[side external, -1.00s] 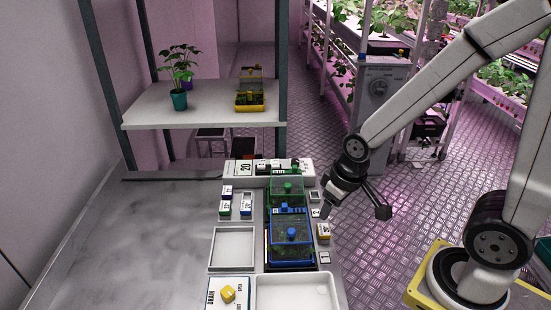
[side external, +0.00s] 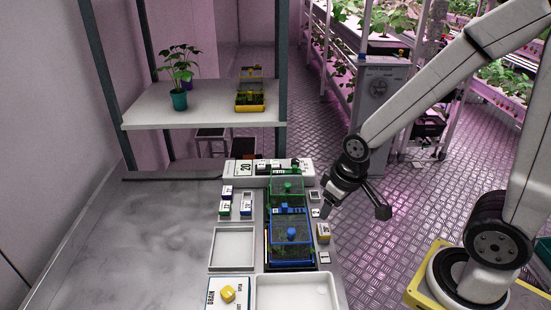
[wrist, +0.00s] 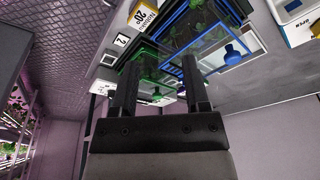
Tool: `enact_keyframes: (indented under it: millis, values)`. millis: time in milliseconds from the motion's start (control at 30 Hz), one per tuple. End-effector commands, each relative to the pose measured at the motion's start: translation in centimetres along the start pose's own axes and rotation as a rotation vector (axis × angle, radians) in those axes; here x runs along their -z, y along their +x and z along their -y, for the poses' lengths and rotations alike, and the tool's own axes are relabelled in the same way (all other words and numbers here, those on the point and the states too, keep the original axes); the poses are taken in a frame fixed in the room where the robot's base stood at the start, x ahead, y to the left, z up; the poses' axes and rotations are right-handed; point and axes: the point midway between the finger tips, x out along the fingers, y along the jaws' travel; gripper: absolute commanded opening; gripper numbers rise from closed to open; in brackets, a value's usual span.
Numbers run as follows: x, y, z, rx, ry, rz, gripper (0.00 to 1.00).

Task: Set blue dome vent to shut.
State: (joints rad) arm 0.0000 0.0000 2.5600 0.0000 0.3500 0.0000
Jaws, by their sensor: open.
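The blue dome (side external: 272,238) is a clear cover with blue edges over green seedlings, nearer the camera than the green dome (side external: 273,180). A blue knob (side external: 291,234) stands on its top. The knob also shows at the upper right in the wrist view (wrist: 236,55). I cannot tell the vent's setting from these frames. My gripper (side external: 327,209) is just right of the domes and above the bench's right edge, apart from them. In the wrist view my gripper (wrist: 160,62) is open with nothing between its fingers, which hide part of both domes.
A yellow knob (side external: 228,293) sits on a labelled panel at the front. A white tray (side external: 293,292) and a shallow grey tray (side external: 233,248) are beside it. Small labelled blocks stand around the domes. A shelf (side external: 205,108) holds a plant and yellow dome. The bench's left is clear.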

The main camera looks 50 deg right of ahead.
Motion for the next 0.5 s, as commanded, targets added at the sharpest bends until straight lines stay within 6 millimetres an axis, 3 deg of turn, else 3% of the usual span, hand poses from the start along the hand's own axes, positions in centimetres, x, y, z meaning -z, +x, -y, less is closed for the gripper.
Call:
enact_keyframes:
  millis: [267,500]
  values:
    - [1.4,-0.1,0.3,0.003,-0.079,0.022,0.59]
    - [5.3,-0.7,1.4,0.022,-0.332,0.095,0.59]
